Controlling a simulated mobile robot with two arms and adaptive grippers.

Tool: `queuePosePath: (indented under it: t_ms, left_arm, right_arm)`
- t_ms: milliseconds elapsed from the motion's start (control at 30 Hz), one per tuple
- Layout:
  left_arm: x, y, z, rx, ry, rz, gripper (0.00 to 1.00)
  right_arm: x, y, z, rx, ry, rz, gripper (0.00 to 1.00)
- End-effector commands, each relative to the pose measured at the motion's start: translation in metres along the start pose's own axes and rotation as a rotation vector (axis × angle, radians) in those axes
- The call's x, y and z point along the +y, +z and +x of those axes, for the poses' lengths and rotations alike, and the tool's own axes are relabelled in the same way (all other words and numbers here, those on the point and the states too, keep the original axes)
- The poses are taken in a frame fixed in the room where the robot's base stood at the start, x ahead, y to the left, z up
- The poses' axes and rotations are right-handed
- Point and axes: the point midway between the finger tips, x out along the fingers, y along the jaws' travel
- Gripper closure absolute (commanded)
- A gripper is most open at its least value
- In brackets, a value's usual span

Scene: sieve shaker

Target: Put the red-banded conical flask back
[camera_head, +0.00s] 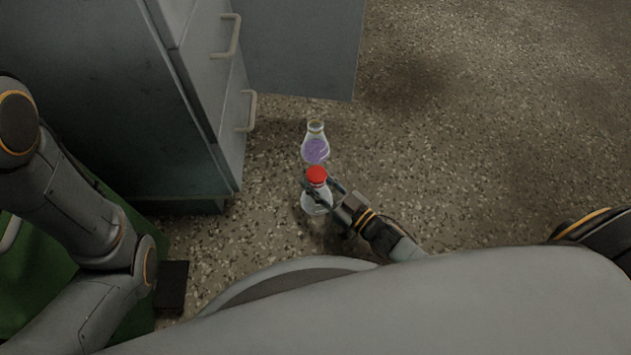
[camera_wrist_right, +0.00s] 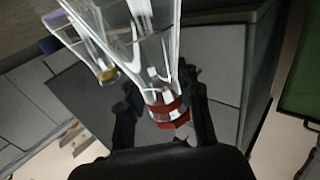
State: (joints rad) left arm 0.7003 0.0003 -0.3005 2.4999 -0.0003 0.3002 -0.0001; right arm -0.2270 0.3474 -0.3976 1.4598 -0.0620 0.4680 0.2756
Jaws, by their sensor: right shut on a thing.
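The red-banded conical flask (camera_head: 316,201) is clear glass with a red band at its neck. My right gripper (camera_head: 323,183) is shut on its neck in the head view. In the right wrist view, the flask (camera_wrist_right: 163,60) lies between the two fingers of the right gripper (camera_wrist_right: 162,100), with the red band close to them. Whether its base touches the speckled surface below, I cannot tell. My left arm comes in at the left of the head view, but its gripper does not show.
A second conical flask (camera_head: 315,150) with purple contents appears just beyond the held one; its yellowish neck shows in the wrist view (camera_wrist_right: 106,74). A grey cabinet (camera_head: 110,100) with handled drawers stands left, with a grey panel (camera_head: 300,45) behind. The speckled surface (camera_head: 480,130) is clear to the right.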

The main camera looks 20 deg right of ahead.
Motion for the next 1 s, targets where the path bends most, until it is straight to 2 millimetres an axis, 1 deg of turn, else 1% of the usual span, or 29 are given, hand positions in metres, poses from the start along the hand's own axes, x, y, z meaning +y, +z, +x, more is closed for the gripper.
queuePosePath:
  t_ms: [33,133,267,300,367,400,667,767,867,967,1000]
  left_arm:
    - [0.0,0.0,0.002,0.001,0.0,0.0,0.0]
    - [0.0,0.0,0.002,0.001,0.001,0.0,0.0]
    - [0.0,-0.001,0.0,0.001,0.001,0.0,0.0]
    - [0.0,-0.001,0.0,0.001,0.001,0.0,0.0]
    - [0.0,0.0,0.0,0.001,0.001,0.0,0.0]
    - [0.0,0.0,0.0,0.001,0.001,0.0,0.0]
    - [0.0,0.0,0.0,0.001,0.0,0.0,0.0]
    - [-0.001,0.001,0.003,0.001,0.0,0.0,0.0]
    - [-0.002,0.003,0.009,0.001,0.0,0.0,0.0]
    - [-0.004,0.006,0.019,0.001,0.0,0.0,0.0]
    - [-0.005,0.008,0.024,0.001,0.0,0.0,0.0]
  right_arm:
    - [0.0,-0.003,0.001,0.003,0.0,0.0,1.0]
    - [0.0,-0.003,0.001,0.003,0.0,0.0,1.0]
    - [0.0,0.001,0.001,0.003,0.0,0.0,1.0]
    - [0.0,0.002,0.0,0.0,0.0,0.0,0.64]
    - [0.0,0.001,0.0,0.0,0.0,0.0,0.52]
    - [0.0,0.001,0.0,0.0,0.0,0.0,0.44]
    - [0.0,0.001,0.0,0.0,0.0,0.0,0.43]
    - [0.0,-0.003,0.0,0.001,0.0,0.0,0.43]
    - [0.0,-0.004,-0.01,-0.003,0.001,0.001,0.43]
    - [0.0,-0.005,-0.029,-0.005,0.002,0.002,0.43]
    - [0.0,-0.006,-0.038,-0.005,0.001,0.002,0.43]
